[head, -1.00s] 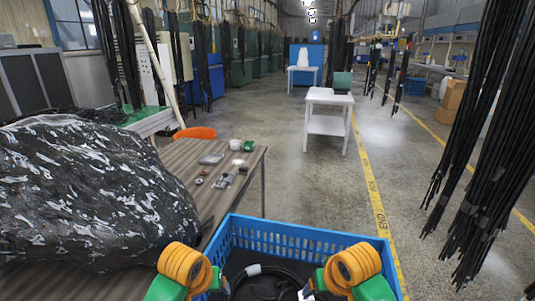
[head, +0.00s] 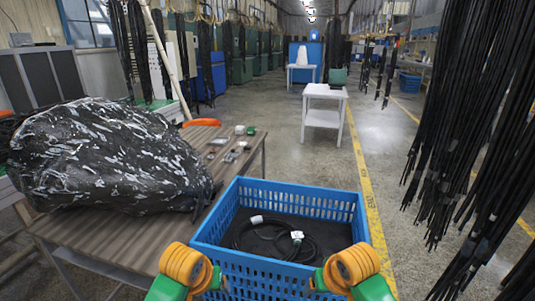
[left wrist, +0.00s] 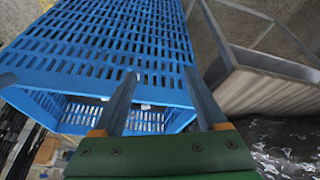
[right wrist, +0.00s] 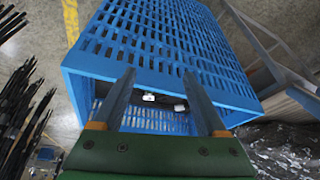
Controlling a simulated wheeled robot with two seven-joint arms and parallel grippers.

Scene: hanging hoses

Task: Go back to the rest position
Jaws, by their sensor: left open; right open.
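My left gripper (left wrist: 162,85) is open and empty in the left wrist view, its two fingers apart in front of the blue crate's side. My right gripper (right wrist: 157,80) is also open and empty in the right wrist view. In the head view both orange-and-green wrists are low in the picture, at the near side of the blue crate (head: 300,194). A black coiled hose (head: 312,249) with white end pieces lies inside the crate, apart from both grippers. The fingertips are mostly hidden in the head view.
A wooden table (head: 120,238) with a large black plastic-wrapped bundle (head: 105,155) stands left of the crate. Black hoses (head: 455,150) hang at the right. A white side table (head: 323,116) stands farther back. The floor between is clear.

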